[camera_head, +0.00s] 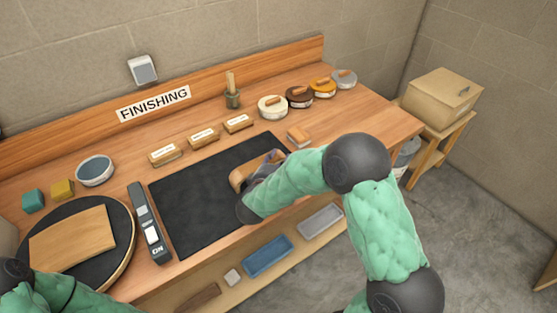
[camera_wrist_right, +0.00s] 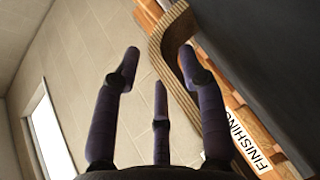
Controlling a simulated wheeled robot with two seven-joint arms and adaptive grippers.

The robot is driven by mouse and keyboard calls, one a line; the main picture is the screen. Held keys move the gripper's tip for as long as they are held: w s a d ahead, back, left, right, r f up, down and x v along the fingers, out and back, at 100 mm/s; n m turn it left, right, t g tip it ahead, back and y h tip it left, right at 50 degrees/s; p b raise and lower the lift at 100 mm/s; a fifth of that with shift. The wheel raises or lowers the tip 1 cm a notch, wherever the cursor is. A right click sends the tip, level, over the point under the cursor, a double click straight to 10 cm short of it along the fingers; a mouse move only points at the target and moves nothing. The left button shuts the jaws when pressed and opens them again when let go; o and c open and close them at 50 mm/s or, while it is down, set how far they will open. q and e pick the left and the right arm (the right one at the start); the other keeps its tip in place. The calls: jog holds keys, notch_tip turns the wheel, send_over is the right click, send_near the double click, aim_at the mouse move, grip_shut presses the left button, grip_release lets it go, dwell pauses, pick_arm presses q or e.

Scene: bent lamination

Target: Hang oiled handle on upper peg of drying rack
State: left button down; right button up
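The handle (camera_head: 238,179) is a curved tan piece at the right part of the black mat, partly hidden by my right gripper (camera_head: 264,170). In the right wrist view the handle (camera_wrist_right: 166,45) shows striped laminated layers and a bend. It passes behind the rightmost finger. The fingers of my right gripper (camera_wrist_right: 158,66) are spread apart there, with no visible grip on the handle. Whether a finger touches it is unclear. My left arm shows at the lower left of the head view, but its gripper is out of view. I see no drying rack or peg.
The black mat (camera_head: 190,207) lies on the wooden bench. A turntable with a board (camera_head: 72,238), a grey device (camera_head: 148,224), labelled blocks (camera_head: 203,138) and several round tins (camera_head: 272,107) surround it. Trays (camera_head: 268,256) sit on a lower shelf. A cardboard box (camera_head: 440,96) stands at right.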

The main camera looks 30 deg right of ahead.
jog(key=shift+r, duration=0.1)
jog(key=shift+f+b, duration=0.2)
jog(key=shift+b, duration=0.45)
jog(key=p+v, duration=0.4)
jog(key=v, duration=0.5)
jog(key=shift+s+a, duration=0.6)
jog(key=shift+s, duration=0.1)
